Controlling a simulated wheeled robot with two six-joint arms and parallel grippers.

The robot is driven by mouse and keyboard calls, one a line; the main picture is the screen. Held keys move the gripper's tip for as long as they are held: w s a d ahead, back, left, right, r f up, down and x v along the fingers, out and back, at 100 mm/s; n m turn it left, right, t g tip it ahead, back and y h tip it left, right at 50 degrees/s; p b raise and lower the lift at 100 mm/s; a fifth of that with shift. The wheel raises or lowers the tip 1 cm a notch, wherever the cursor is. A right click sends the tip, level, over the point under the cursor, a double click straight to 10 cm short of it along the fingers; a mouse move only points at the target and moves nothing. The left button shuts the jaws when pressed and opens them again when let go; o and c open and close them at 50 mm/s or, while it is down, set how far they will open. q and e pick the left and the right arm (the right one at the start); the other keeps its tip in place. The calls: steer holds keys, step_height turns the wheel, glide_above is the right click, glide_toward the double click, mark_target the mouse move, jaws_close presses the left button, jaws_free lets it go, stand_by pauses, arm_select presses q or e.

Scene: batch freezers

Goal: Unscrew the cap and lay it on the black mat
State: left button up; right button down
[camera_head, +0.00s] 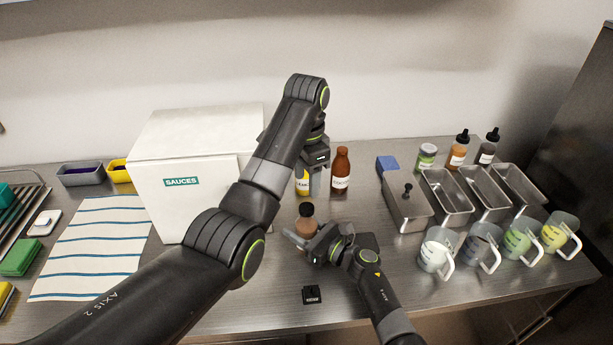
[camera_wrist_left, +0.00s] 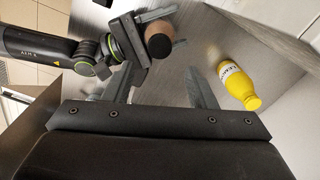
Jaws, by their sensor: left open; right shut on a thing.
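A jar with a tan body (camera_head: 305,226) and dark brown cap (camera_head: 306,210) stands near the middle of the counter, the cap on top. My right gripper (camera_head: 301,238) is shut on the jar's body from the front. In the left wrist view the cap (camera_wrist_left: 158,46) faces the camera, with the right gripper beside it. My left gripper (camera_head: 317,186) is open and empty, above and behind the jar, apart from the cap. Its two fingers (camera_wrist_left: 160,80) show spread in the left wrist view. A small black piece with white lettering (camera_head: 312,295) lies at the front; I cannot tell whether it is the mat.
A white SAUCES box (camera_head: 185,195) stands left, behind my left arm. A yellow bottle (camera_wrist_left: 238,84) and a red-brown bottle (camera_head: 341,170) stand behind the jar. Steel pans (camera_head: 407,212) and several measuring jugs (camera_head: 437,250) fill the right. The front middle counter is mostly clear.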

mark_target(307, 207)
arm_select(q)
steer(key=shift+f, duration=4)
steer(key=c, duration=1)
steer(key=n, duration=0.4)
steer(key=shift+n, duration=0.3)
steer(key=n, duration=0.4)
steer(key=shift+n, duration=0.3)
steer(key=n, duration=0.4)
steer(key=shift+n, duration=0.3)
steer(key=n, duration=0.3)
steer(key=shift+r, duration=0.1)
